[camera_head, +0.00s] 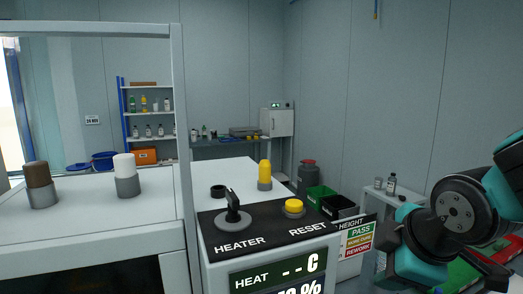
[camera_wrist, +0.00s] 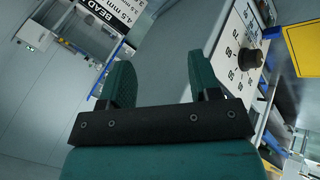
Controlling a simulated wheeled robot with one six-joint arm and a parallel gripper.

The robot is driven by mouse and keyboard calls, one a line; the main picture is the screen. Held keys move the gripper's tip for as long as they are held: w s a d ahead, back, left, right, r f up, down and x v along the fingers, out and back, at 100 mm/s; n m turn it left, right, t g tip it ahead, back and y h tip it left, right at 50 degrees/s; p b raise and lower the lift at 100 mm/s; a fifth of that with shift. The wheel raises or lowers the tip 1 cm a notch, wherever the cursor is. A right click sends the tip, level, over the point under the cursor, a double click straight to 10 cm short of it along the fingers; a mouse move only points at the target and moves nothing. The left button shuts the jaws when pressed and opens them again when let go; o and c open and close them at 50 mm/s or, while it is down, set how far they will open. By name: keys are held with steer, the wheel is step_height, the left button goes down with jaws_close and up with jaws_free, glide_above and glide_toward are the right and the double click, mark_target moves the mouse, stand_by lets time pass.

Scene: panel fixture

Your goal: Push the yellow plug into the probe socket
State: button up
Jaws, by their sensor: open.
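The yellow plug (camera_head: 265,172) stands upright in a grey holder (camera_head: 265,185) on the white cabinet top, behind the black panel. A black ring (camera_head: 218,191) lies to its left on the same top; it may be the probe socket, but I cannot tell for sure. My gripper (camera_wrist: 162,82) is open in the wrist view, with two teal fingers apart and nothing between them. In the head view my arm is at the far right, well away from the plug. Neither the plug nor the black ring shows in the wrist view.
The black panel holds a HEATER knob (camera_head: 233,218) and a yellow RESET button (camera_head: 294,208). A white frame post (camera_head: 181,120) stands left of it. White and brown capped pegs stand further left. Green and black bins (camera_head: 338,207) are at right. The wrist view shows a numbered dial (camera_wrist: 253,60).

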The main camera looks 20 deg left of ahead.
steer(key=w+a+r+n+t+p, duration=0.55)
steer(key=w+a+r+n, duration=0.25)
steer(key=a+r+n, duration=0.25)
steer(key=a+r+n+t+y+p, duration=0.4)
steer(key=a+r+n, duration=0.3)
steer(key=a+n, duration=0.45)
steer(key=t+h, duration=0.1)
glide_toward(264, 162)
steer(key=x, duration=0.2)
steer(key=p+x, duration=0.1)
steer(key=x, duration=0.1)
steer(key=shift+f, duration=0.4)
steer(key=shift+w+a+r+p, duration=0.1)
steer(key=shift+w+r+p, duration=0.25)
steer(key=shift+w, duration=0.2)
steer(key=shift+w+a+f, duration=0.1)
steer(key=shift+w+f, duration=0.1)
steer(key=shift+w, duration=0.1)
steer(key=p+x, duration=0.3)
steer(key=x, duration=0.2)
steer(key=shift+w+r, duration=0.2)
steer(key=shift+w+a+f, duration=0.15)
steer(key=shift+w, duration=0.05)
steer(key=c, duration=1)
